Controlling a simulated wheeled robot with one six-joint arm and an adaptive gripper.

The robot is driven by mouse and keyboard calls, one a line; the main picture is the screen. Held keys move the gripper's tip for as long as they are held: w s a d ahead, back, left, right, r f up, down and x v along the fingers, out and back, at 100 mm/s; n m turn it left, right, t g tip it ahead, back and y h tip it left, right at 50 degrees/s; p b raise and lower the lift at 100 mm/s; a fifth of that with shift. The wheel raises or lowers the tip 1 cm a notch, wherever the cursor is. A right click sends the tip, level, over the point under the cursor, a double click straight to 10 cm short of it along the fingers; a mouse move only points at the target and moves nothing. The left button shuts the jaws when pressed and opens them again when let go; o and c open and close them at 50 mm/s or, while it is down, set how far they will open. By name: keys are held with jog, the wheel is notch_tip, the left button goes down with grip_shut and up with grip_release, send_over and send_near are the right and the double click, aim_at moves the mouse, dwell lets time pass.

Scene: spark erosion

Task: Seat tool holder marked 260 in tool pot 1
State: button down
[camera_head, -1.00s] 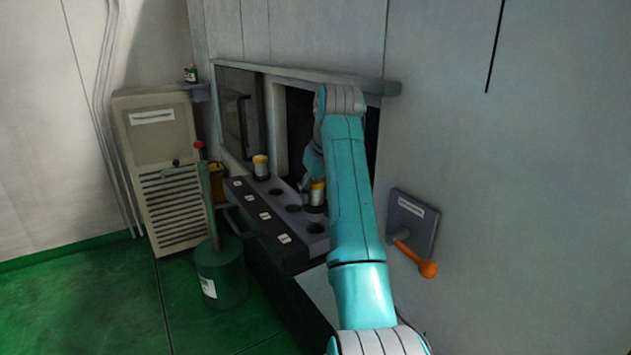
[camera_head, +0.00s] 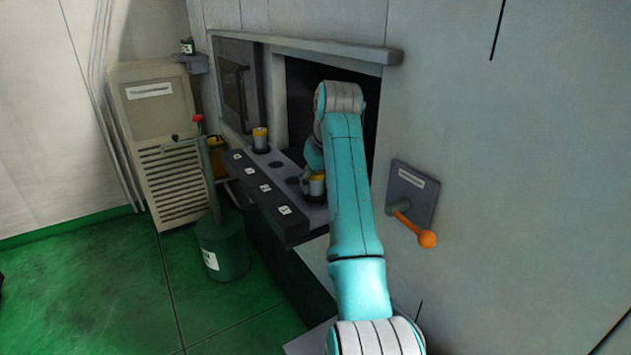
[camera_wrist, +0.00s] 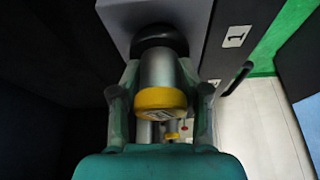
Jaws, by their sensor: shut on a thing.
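A silver tool holder with a yellow end (camera_wrist: 161,98) is between the fingers of my gripper (camera_wrist: 158,78), which is shut on it. Its mark is too small to read. The holder's far end meets a dark round opening, tool pot 1 (camera_wrist: 158,36), beside a label reading 1 (camera_wrist: 236,36). I cannot tell how deep it is in. In the head view the held holder (camera_head: 317,186) is over the nearest end of the pot rack (camera_head: 310,215), partly hidden by my arm. That pot is hidden there.
Another yellow-topped holder (camera_head: 260,140) stands at the rack's far end, with empty pots (camera_head: 276,165) between. The rack sits before a dark cabinet opening (camera_head: 300,100). An orange-knobbed lever (camera_head: 427,239) is on the wall at right. A green canister (camera_head: 222,255) stands at left.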

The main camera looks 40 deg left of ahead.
jog(key=shift+f, duration=0.3)
dwell(0.5)
jog(key=shift+c, duration=2.4)
grip_release()
jog(key=v, duration=0.7)
jog(key=shift+r, duration=0.25)
notch_tip(320, 180, up, 7)
jog(key=shift+f, duration=0.1)
jog(key=shift+s+d, duration=0.1)
jog(key=shift+d, duration=0.05)
